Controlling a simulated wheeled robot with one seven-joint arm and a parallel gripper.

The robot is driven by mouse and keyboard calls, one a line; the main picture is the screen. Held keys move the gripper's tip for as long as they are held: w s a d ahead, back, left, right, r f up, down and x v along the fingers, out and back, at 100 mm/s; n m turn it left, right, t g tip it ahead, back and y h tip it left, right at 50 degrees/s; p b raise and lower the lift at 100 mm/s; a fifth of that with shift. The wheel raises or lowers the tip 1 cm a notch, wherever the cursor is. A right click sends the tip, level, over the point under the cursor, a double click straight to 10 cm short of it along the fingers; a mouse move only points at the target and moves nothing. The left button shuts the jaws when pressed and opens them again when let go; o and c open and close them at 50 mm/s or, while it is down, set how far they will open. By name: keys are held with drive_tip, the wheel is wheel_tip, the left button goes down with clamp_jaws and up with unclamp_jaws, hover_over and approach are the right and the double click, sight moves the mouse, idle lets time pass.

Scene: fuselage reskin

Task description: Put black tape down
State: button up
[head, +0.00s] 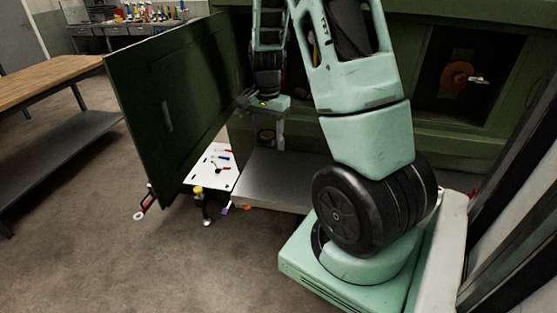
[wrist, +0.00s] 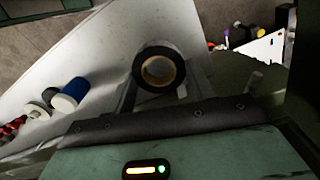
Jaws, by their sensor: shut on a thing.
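The black tape (wrist: 143,76) is a dark roll with a tan inner core, in the upper middle of the wrist view. In the head view the tape (head: 267,136) is small and partly in shadow, below the end of my arm. My gripper (head: 272,138) is shut on the tape and holds it in front of the green fuselage structure.
A grey metal shelf (head: 285,180) lies below my gripper. A white board (head: 200,178) with small tools is left of it. A large green door panel (head: 160,95) stands open on the left. A blue-and-white bottle (wrist: 70,94) shows in the wrist view. A wooden workbench (head: 50,80) is far left.

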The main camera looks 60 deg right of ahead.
sight(270, 176)
wheel_tip(270, 176, down, 14)
drive_tip(key=p, duration=0.3)
drive_tip(key=shift+r, duration=0.2)
drive_tip(key=shift+f, duration=0.15)
drive_tip(key=o, duration=1)
wheel_tip(270, 176, up, 12)
drive_tip(key=b, duration=0.3)
